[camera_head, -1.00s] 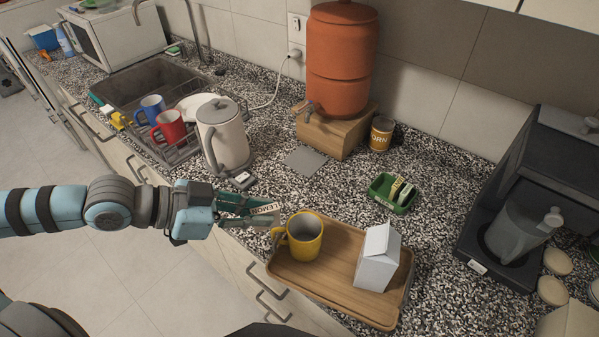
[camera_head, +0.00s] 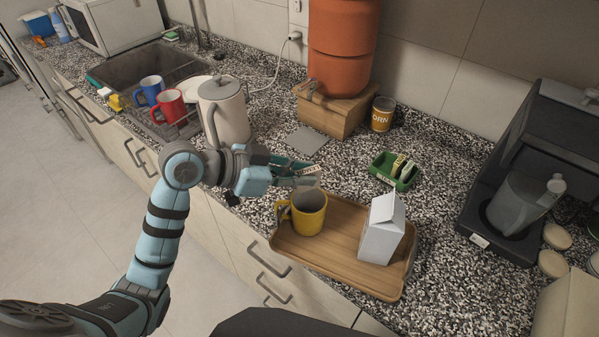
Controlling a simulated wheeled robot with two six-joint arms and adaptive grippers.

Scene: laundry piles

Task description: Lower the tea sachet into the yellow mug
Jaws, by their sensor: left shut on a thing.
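The yellow mug (camera_head: 306,218) stands upright on the wooden tray, near its left end, with its handle to the left and its mouth open. My left gripper (camera_head: 304,175) is shut on the tea sachet (camera_head: 308,169), a small pale packet with dark lettering. The gripper and sachet appear just above and behind the mug's rim in the picture, outside the mug. The exact gap in height and depth is hard to tell. The lower part of the sachet is not clear. My right gripper is not in view.
The wooden tray (camera_head: 340,255) also carries a white carton (camera_head: 381,236). A green box (camera_head: 394,172) with sachets, a corn can (camera_head: 382,114) and an orange water filter (camera_head: 340,50) stand behind. A white kettle (camera_head: 224,112) is close behind my left arm. A coffee machine (camera_head: 535,165) stands right.

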